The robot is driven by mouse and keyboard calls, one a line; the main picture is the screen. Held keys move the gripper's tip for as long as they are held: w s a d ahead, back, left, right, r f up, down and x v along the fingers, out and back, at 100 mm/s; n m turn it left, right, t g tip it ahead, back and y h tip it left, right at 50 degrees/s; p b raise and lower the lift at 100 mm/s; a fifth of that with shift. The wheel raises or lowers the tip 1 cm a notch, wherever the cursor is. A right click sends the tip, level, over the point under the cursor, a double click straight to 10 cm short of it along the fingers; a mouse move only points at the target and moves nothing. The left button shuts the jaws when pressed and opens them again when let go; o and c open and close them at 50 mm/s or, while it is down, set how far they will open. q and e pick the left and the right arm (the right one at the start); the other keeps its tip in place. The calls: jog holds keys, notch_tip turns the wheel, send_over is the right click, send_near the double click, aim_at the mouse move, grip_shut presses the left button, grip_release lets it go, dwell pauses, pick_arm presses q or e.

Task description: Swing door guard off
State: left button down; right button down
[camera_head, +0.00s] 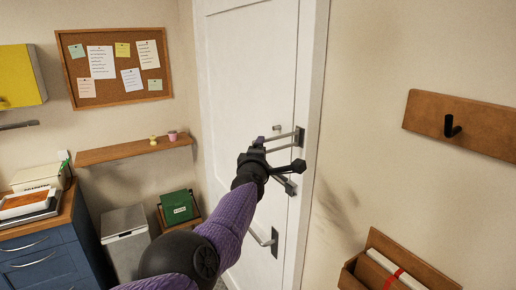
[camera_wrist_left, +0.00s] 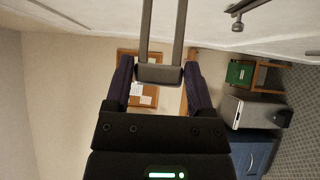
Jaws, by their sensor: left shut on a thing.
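The door guard (camera_head: 284,137) is a grey metal U-shaped bar mounted by the right edge of the white door (camera_head: 247,75). In the left wrist view its two bars run down from the top to a closed end (camera_wrist_left: 158,73). My left gripper (camera_head: 278,155) is at the guard's free end, in front of the door. In the left wrist view its two dark fingers (camera_wrist_left: 160,82) stand either side of that end, shut on it. The gripper hides part of the guard in the head view. My right gripper does not show.
A lever handle (camera_head: 265,239) is below the guard on the door, which looks closed. To the right are a wooden hook board (camera_head: 470,120) and a wooden wall box (camera_head: 385,268). A shelf (camera_head: 130,150), grey bin (camera_head: 126,238) and blue cabinet (camera_head: 42,262) stand left.

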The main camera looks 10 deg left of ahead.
pick_arm(q)
jog(key=shift+s+d+y, duration=0.15)
jog(key=shift+d+y, duration=0.15)
jog(key=shift+d, duration=0.05)
